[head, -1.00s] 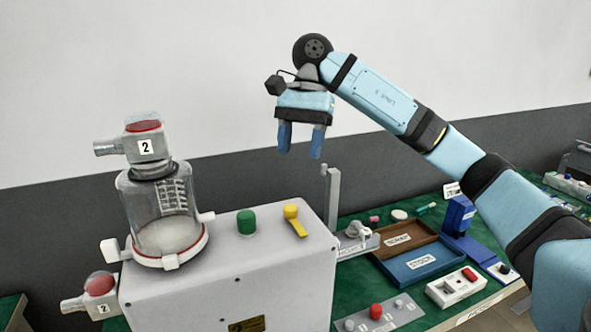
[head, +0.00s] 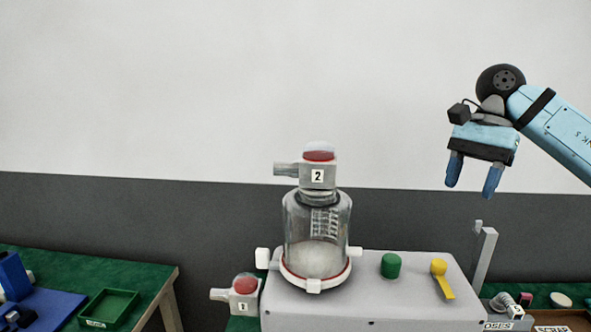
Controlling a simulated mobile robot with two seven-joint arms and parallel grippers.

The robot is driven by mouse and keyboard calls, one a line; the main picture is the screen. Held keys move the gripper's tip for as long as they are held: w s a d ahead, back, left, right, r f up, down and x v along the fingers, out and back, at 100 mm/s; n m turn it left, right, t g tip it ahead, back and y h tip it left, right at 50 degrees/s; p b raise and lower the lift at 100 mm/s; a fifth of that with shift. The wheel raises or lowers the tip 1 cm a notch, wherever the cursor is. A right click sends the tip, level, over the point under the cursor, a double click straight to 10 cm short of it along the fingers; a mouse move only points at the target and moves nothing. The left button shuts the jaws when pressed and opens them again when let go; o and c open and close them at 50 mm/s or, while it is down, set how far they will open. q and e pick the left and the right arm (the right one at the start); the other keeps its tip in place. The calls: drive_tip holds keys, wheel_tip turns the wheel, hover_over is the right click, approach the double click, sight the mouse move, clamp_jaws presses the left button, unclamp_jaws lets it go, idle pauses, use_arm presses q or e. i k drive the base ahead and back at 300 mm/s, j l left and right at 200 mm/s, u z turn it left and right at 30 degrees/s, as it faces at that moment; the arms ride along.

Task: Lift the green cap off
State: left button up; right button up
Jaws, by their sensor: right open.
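The green cap (head: 390,265) is a short cylinder standing on top of the light grey pump housing (head: 370,300), between the glass canister and a yellow lever. My right gripper (head: 473,190) is open and empty, with its blue fingers pointing down. In the picture it is above and to the right of the green cap, well apart from it. My left gripper is not in view.
A clear canister (head: 318,235) with a valve head marked 2 stands on the housing. The yellow lever (head: 442,278) is right of the cap. A grey upright post (head: 484,258) rises beside the housing. A green tray (head: 108,306) lies on the left table.

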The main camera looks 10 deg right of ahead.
sight(390, 263)
drive_tip(key=k, duration=1)
